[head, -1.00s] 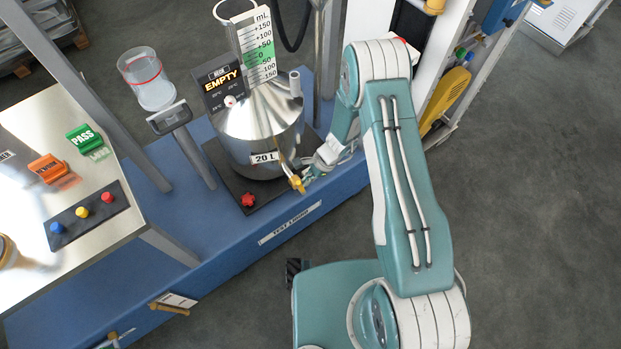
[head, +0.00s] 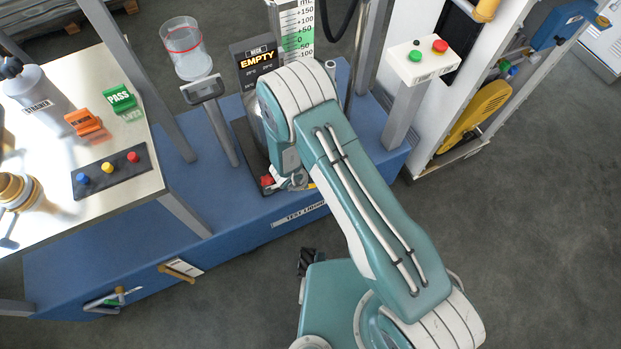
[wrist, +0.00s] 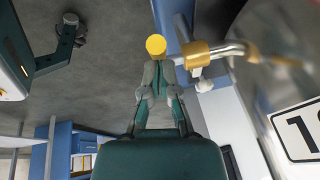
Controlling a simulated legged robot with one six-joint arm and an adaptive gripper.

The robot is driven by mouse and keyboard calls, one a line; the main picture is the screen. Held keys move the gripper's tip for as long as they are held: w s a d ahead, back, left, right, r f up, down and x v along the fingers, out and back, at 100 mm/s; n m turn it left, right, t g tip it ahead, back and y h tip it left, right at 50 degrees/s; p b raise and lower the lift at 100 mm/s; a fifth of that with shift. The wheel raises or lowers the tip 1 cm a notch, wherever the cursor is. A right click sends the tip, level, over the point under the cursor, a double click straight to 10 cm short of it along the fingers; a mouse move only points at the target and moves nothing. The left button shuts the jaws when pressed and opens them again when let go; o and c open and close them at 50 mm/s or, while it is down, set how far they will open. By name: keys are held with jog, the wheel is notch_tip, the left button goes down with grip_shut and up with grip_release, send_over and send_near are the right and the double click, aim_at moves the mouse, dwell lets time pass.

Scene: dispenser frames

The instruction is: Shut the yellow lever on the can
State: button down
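The silver can fills the right of the wrist view (wrist: 262,85), with part of its number label showing. In the head view my arm covers nearly all of it. A brass tap (wrist: 205,54) sticks out from the can. The yellow lever (wrist: 155,44) shows as a round yellow end left of the tap, just beyond my fingertips. My gripper (wrist: 158,70) has its fingers together, tips close to the yellow end; whether they touch it I cannot tell. In the head view my gripper (head: 290,182) is low in front of the can, mostly hidden by my arm.
A red knob (head: 266,181) sits beside my gripper on the can's dark base. A post with a button box (head: 420,62) stands to the right. The floor at right is clear.

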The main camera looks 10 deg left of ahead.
jog(key=shift+s+a+f+t+h, duration=0.25)
jog(key=shift+f+t+h, duration=0.1)
jog(key=shift+f+h, duration=0.15)
jog(key=shift+s+a+f+t+h, duration=0.1)
jog(key=shift+s+f+t+h, duration=0.2)
jog(key=shift+f+h, duration=0.2)
jog(key=shift+s+a+f, duration=0.1)
jog(key=shift+a+f, duration=0.15)
jog(key=shift+f, duration=0.3)
jog(key=shift+s+a+f, duration=0.1)
jog(key=shift+a+f, duration=0.15)
jog(key=shift+f, duration=0.3)
jog(key=shift+s+f, duration=0.1)
jog(key=shift+f, duration=0.05)
